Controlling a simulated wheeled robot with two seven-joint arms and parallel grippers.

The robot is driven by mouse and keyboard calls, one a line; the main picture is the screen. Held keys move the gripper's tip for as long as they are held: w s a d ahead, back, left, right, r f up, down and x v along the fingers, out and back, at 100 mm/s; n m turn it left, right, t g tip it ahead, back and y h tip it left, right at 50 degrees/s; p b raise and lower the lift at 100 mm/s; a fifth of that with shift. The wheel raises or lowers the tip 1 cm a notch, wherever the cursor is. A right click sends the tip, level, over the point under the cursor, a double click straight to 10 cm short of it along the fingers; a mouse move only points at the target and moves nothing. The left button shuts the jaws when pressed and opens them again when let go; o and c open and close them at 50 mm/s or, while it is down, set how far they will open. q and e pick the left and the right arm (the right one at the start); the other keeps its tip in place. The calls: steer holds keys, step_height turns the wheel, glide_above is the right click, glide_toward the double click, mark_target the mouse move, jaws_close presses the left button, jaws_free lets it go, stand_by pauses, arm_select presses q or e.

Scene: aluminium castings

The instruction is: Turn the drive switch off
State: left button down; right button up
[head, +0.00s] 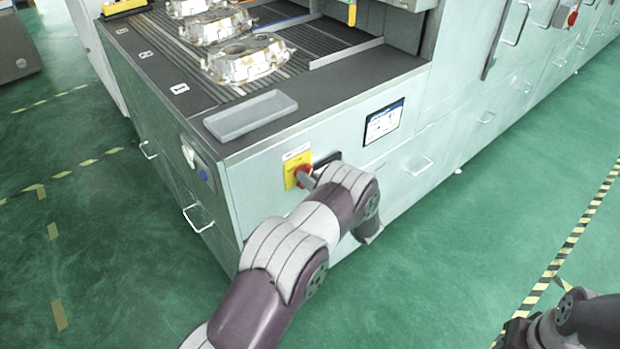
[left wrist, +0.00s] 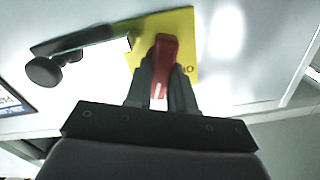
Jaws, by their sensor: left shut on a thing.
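The drive switch (head: 302,172) is a red rotary handle on a yellow plate (head: 291,168), on the front panel of the pale green machine. In the left wrist view the red handle (left wrist: 166,48) stands out from the yellow plate (left wrist: 205,30). My left gripper (left wrist: 164,85) is shut on the red handle, with one dark finger on each side of it. In the head view my left arm hides most of this gripper (head: 308,179). A mark like "O" shows at the plate's lower right in the wrist view. My right arm shows at the lower right of the head view; its fingertips are not clear.
A black handle (left wrist: 85,45) sits beside the switch. A display screen (head: 384,121) is to its right on the panel. A grey tray (head: 250,114) and several aluminium castings (head: 246,58) lie on top of the machine. The green floor in front is clear.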

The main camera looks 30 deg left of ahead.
arm_select(q)
steer(key=shift+m, duration=0.3)
steer(key=shift+w+d+f+m+b, duration=0.1)
steer(key=shift+m+b, duration=0.1)
steer(key=shift+m, duration=1.95)
steer(key=shift+a+f+m+b, duration=0.1)
steer(key=shift+m+b, duration=0.05)
steer(key=shift+m, duration=1.95)
steer(key=shift+w+d+f+m+b, duration=0.1)
steer(key=shift+m+b, duration=0.1)
steer(key=shift+m, duration=1.95)
steer(key=c, duration=1)
jaws_free()
steer(key=shift+o, duration=0.2)
